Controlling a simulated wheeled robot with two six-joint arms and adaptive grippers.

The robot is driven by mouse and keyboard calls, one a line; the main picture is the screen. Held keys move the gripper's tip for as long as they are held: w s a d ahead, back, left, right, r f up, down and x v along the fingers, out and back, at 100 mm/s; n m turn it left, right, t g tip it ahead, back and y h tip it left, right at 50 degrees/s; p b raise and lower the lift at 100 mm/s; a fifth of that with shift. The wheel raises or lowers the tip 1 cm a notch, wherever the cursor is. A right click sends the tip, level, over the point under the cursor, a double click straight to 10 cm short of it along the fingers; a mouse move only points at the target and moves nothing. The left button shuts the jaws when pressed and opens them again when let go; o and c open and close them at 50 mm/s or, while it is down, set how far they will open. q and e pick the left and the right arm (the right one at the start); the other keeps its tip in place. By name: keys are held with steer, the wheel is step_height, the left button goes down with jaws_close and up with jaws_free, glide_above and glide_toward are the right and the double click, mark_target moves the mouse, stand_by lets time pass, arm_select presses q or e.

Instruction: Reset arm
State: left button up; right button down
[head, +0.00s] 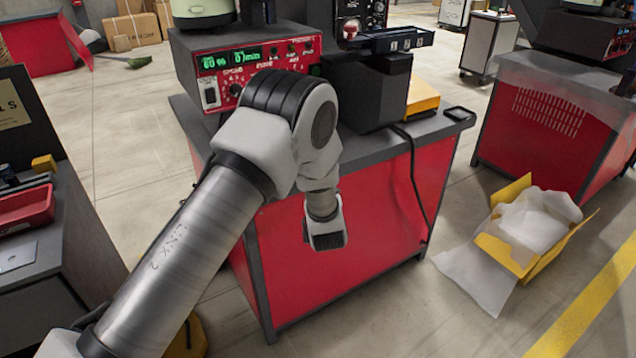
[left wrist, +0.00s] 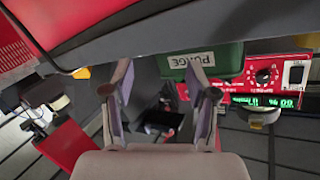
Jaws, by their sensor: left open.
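My left arm (head: 180,260) reaches in from the lower left of the head view, bends at a grey joint in front of the feeder bench, and ends in a short wrist part (head: 325,232) pointing down. The fingers cannot be made out there. In the left wrist view my left gripper (left wrist: 163,92) is open, its two fingers spread apart with nothing between them. A green bin marked PURGE (left wrist: 203,62) shows behind the right-hand finger, upside down. My right gripper is in neither view.
A red bench (head: 370,210) carries a red-fronted control box (head: 245,62) with green digits, also seen in the left wrist view (left wrist: 265,85). A yellow box (head: 520,230) with plastic wrap lies on the floor at right. A grey table with a red tray (head: 25,208) stands at left.

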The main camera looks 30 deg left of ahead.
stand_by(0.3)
arm_select(q)
steer(key=s+d+f+m+g+h+p, duration=0.1)
steer(key=s+f+g+h+p, duration=0.2)
steer(key=s+f, duration=0.45)
steer(key=s+d+f+m+g+h+p, duration=0.1)
steer(key=s+f+m+g+p, duration=0.3)
steer(key=s, duration=0.6)
steer(key=s+d+f+n+g+h+p, duration=0.1)
steer(key=s+d+f+g+h, duration=0.1)
steer(key=s, duration=1)
steer(key=s+d+f+n+g+h+p, duration=0.1)
steer(key=s+d+g, duration=0.3)
steer(key=s, duration=0.9)
steer(key=shift+s+d+f+n+g+h, duration=0.25)
steer(key=shift+d+f+n+g+h, duration=0.15)
steer(key=shift+d+f+n+h, duration=0.25)
steer(key=shift+r, duration=0.1)
